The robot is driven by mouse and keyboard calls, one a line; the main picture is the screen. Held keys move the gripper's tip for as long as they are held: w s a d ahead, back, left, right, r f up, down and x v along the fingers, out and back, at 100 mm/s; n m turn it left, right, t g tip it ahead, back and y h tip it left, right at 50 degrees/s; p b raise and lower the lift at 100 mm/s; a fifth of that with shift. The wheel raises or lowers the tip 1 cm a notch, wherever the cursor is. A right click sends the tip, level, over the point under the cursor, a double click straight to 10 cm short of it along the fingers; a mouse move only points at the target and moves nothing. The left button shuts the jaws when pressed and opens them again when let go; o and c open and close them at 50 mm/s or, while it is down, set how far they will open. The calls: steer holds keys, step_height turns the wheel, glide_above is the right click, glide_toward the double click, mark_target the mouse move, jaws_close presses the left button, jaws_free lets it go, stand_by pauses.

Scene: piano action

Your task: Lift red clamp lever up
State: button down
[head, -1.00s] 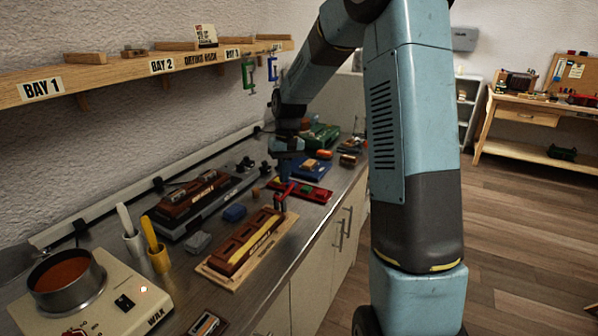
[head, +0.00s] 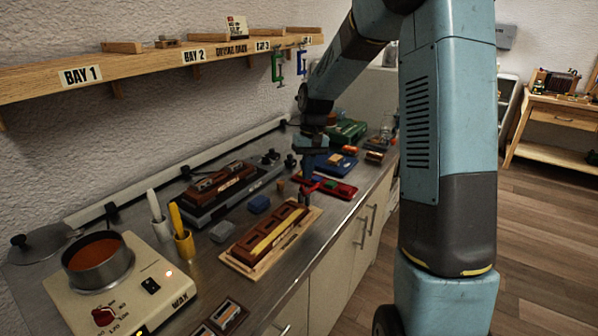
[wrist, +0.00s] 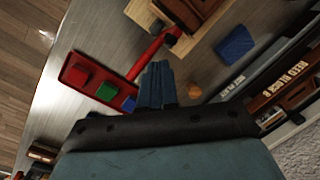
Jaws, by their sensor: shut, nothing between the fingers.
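The red clamp lever (wrist: 150,58) is a thin red bar in the wrist view, slanting from the red tray (wrist: 74,76) up to a dark-tipped end beside the wooden block's board. It also shows in the head view (head: 307,189), small and partly hidden near my gripper. My gripper (wrist: 157,72) has its blue fingers together with nothing between them, just beside the lever's lower part. In the head view my gripper (head: 308,172) points down over the bench close to the lever. I cannot tell whether the fingers touch the lever.
A wooden board with a brown reed block (head: 262,240) lies in front of the lever. A blue block (head: 259,204) and a small orange piece (wrist: 194,90) are nearby. A wax pot (head: 98,262) stands at the front left. The shelf (head: 150,74) runs along the wall.

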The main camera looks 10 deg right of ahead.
steer(key=shift+r, duration=0.15)
step_height(320, 180, up, 13)
steer(key=w+d, duration=0.1)
steer(key=shift+w+d, duration=0.3)
steer(key=shift+d, duration=0.05)
steer(key=shift+s, duration=0.1)
stand_by(0.3)
